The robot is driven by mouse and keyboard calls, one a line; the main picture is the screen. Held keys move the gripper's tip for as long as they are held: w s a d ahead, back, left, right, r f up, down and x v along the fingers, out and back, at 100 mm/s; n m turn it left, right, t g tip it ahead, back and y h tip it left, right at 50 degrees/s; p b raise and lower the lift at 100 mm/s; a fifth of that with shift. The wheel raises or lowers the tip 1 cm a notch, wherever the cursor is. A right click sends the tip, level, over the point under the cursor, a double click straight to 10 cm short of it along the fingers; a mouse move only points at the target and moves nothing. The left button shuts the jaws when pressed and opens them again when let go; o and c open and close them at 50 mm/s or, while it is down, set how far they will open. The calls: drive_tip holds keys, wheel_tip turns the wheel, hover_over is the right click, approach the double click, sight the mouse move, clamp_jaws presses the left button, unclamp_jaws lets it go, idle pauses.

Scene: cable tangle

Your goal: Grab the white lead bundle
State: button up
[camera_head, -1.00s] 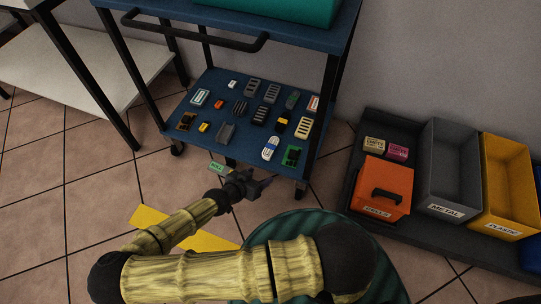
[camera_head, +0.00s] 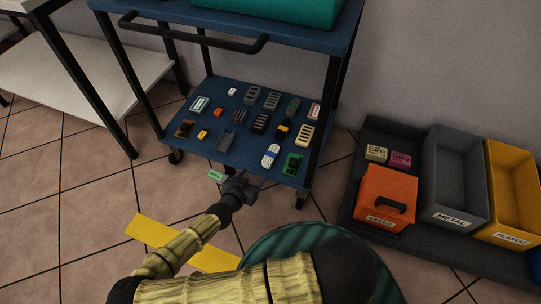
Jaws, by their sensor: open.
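A white oblong bundle with a blue band (camera_head: 270,155) lies near the front edge of the cart's lower blue shelf (camera_head: 226,164); it looks like the white lead bundle, though it is too small to make out single leads. My gripper (camera_head: 260,182) is just in front of that shelf edge, below and slightly left of the bundle in the picture. It is open and apart from the bundle, with nothing seen between its fingers. The fingers are dark and small, so their exact height relative to the shelf is unclear.
Several small parts surround the bundle, including a green board (camera_head: 292,163) at its right and a black-yellow block (camera_head: 282,131) behind. A dark cart post stands to the right. Bins, one grey (camera_head: 455,178), and an orange box (camera_head: 385,198) stand at right.

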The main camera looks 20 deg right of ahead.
drive_tip(key=b, duration=0.2)
approach(270, 156)
drive_tip(key=x, duration=0.4)
drive_tip(key=shift+a+f, duration=0.15)
drive_tip(key=shift+f, duration=0.1)
drive_tip(key=shift+w, duration=0.15)
drive_tip(key=b+x, duration=0.3)
drive_tip(key=x, duration=0.2)
drive_tip(key=shift+r, duration=0.1)
drive_tip(key=c, duration=1.1)
drive_tip(key=shift+r, duration=0.1)
